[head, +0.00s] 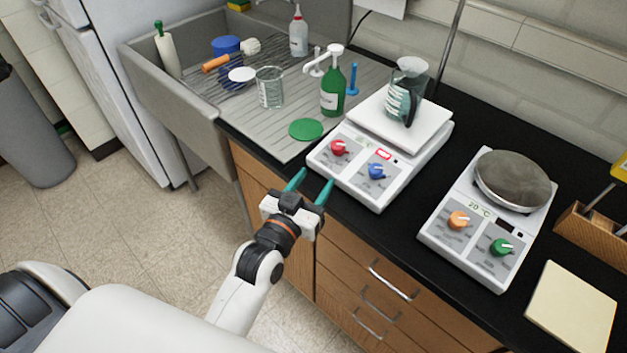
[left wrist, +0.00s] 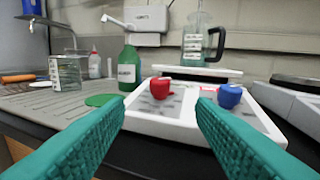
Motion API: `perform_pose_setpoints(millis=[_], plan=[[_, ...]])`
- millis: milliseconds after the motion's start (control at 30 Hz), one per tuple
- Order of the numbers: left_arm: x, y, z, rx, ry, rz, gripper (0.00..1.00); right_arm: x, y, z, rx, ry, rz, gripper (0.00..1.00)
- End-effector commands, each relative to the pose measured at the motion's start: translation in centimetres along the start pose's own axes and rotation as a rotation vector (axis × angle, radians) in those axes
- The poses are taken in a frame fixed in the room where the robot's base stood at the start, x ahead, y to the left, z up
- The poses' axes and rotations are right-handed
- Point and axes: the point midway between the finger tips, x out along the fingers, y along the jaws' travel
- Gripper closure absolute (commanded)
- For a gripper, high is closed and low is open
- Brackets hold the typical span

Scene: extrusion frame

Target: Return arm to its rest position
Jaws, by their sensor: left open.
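My left gripper (head: 311,184) is open and empty, its two green fingers spread apart in front of the bench edge. It points toward the white hot plate (head: 371,190) with a red knob (head: 339,147) and a blue knob (head: 377,171). In the left wrist view the green fingers (left wrist: 160,130) frame the red knob (left wrist: 161,88) and the blue knob (left wrist: 230,96), with nothing between them. My right gripper is not in view.
A second hot plate (head: 477,233) with a round top stands to the right. A green bottle (head: 333,93), a glass beaker (head: 270,88) and a green disc (head: 306,129) are by the sink (head: 176,118). A pale pad (head: 572,308) lies at the lower right.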

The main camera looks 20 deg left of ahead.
Motion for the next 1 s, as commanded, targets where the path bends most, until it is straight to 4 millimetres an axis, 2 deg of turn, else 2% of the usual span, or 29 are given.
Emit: perform_pose_setpoints(millis=[300,367,467,567,700,800,1000], plan=[[-0.2,0.0,-0.4,0.003,0.026,-0.003,0.50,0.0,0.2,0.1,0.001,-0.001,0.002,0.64],[-0.6,-0.1,-1.1,0.008,0.073,-0.009,0.50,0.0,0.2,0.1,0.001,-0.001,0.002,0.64],[-2.0,-0.2,-3.2,0.023,0.217,-0.024,0.50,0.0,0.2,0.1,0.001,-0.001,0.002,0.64],[-4.6,-0.2,-6.0,0.043,0.419,-0.038,0.50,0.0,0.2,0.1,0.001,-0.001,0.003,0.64],[-9.2,0.0,-9.2,0.074,0.696,-0.045,0.50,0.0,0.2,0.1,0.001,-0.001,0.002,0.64],[-12.3,0.3,-10.6,0.090,0.850,-0.044,0.50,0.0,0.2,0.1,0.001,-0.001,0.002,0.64],[-17.5,0.9,-12.0,0.118,1.088,-0.033,0.50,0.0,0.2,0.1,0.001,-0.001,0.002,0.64]])
